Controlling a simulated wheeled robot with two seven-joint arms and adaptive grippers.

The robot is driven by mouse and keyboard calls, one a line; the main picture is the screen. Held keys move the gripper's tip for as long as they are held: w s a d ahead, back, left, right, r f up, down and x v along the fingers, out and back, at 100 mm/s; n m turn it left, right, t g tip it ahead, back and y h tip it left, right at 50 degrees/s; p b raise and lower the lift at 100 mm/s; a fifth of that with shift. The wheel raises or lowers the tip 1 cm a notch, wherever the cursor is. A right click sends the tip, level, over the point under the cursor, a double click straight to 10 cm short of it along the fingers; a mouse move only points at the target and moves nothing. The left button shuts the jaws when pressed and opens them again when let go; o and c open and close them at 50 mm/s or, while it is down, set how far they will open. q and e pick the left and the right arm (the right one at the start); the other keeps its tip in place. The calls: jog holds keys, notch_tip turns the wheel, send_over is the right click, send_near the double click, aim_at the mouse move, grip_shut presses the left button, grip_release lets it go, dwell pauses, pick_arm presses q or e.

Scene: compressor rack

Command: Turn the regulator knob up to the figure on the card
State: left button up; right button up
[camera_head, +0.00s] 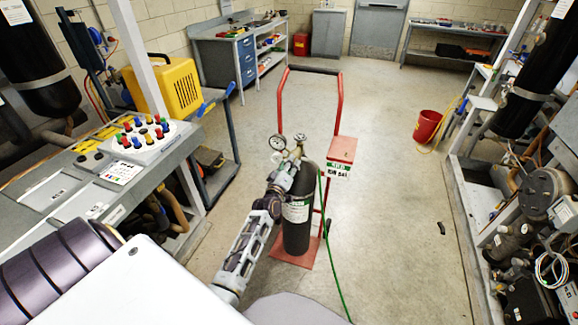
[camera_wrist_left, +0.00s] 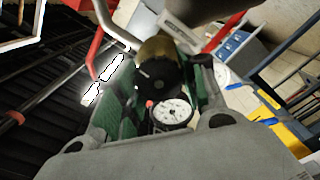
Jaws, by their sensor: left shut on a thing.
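A gas cylinder (camera_head: 297,215) stands upright on a red hand truck (camera_head: 337,100), with a regulator and two round gauges (camera_head: 278,142) at its top. My left gripper (camera_head: 287,172) reaches the regulator from the front left. In the left wrist view the dark regulator knob (camera_wrist_left: 158,76) sits between my fingers, and my left gripper is shut on it. A white-faced gauge (camera_wrist_left: 172,113) shows just in front of the knob; its reading is too small to tell. A green and white card (camera_head: 338,170) hangs below the red box; its writing is hard to read. My right gripper is not in view.
A green hose (camera_head: 325,200) runs from the regulator down to the floor. A control bench (camera_head: 100,165) stands at left, compressor machinery (camera_head: 535,200) at right. A red bucket (camera_head: 427,126) stands behind. The floor between is mostly clear.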

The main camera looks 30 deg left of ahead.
pick_arm(q)
jog(key=shift+r+m+p, duration=0.1)
jog(key=shift+m+p, duration=0.3)
jog(key=shift+m, duration=0.4)
jog(key=shift+m+p, duration=0.3)
jog(key=shift+p, duration=0.1)
jog(key=o, duration=0.6)
jog(key=shift+c, duration=0.2)
jog(key=o, duration=0.5)
jog(key=shift+s, duration=0.1)
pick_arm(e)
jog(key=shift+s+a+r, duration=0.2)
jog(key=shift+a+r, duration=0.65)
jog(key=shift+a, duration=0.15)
